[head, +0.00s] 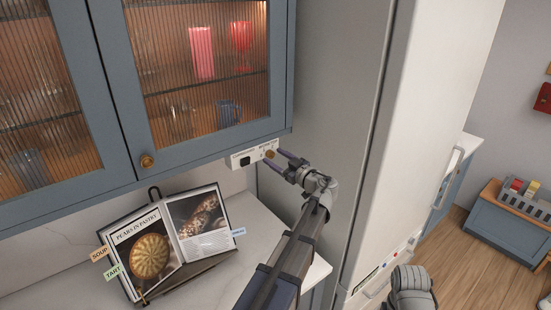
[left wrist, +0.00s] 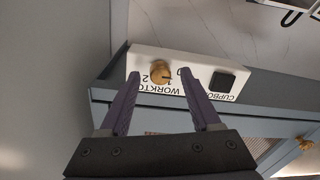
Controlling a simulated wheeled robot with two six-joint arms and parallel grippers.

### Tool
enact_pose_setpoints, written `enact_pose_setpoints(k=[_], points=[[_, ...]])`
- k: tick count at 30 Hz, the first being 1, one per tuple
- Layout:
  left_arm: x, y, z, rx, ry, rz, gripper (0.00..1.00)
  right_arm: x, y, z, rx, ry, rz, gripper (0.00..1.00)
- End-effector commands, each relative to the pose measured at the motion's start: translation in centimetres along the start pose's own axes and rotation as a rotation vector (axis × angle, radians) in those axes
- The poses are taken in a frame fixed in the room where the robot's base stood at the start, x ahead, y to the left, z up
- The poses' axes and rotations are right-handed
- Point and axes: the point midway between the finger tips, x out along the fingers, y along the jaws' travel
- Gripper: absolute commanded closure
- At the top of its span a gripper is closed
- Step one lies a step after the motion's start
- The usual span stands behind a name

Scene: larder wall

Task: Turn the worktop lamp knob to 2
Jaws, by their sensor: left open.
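The worktop lamp knob (head: 270,154) is a small round brass knob on a white switch panel (head: 248,155) under the wall cupboard. In the left wrist view the knob (left wrist: 160,72) sits on the panel (left wrist: 205,66), beside printed numbers including 1 and 2; the exact pointer setting is too small to tell. My left gripper (head: 281,161) is open in front of the panel. In the left wrist view its two purple fingers (left wrist: 160,92) are spread to either side of the knob, apart from it. My right gripper is not in view.
A black square switch (left wrist: 224,82) sits beside the knob, near the right finger. The blue glass-fronted cupboard (head: 284,70) is above the panel. An open cookbook (head: 165,240) on a stand is on the worktop (head: 262,222). A tall pale cabinet (head: 425,110) stands to the right.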

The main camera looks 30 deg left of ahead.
Motion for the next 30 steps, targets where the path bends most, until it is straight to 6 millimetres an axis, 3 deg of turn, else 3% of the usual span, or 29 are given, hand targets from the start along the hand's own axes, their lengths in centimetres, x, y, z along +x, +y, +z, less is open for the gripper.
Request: enact_pose_setpoints(k=[11,27,30], points=[[0.48,-0.03,0.0,0.0,0.0,0.0,0.37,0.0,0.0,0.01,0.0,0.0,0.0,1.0],[0.46,-0.03,0.0,0.0,0.0,-0.001,0.98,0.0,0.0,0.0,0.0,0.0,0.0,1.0],[0.46,-0.03,0.0,0.0,0.0,-0.001,1.0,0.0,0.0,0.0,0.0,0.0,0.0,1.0]])
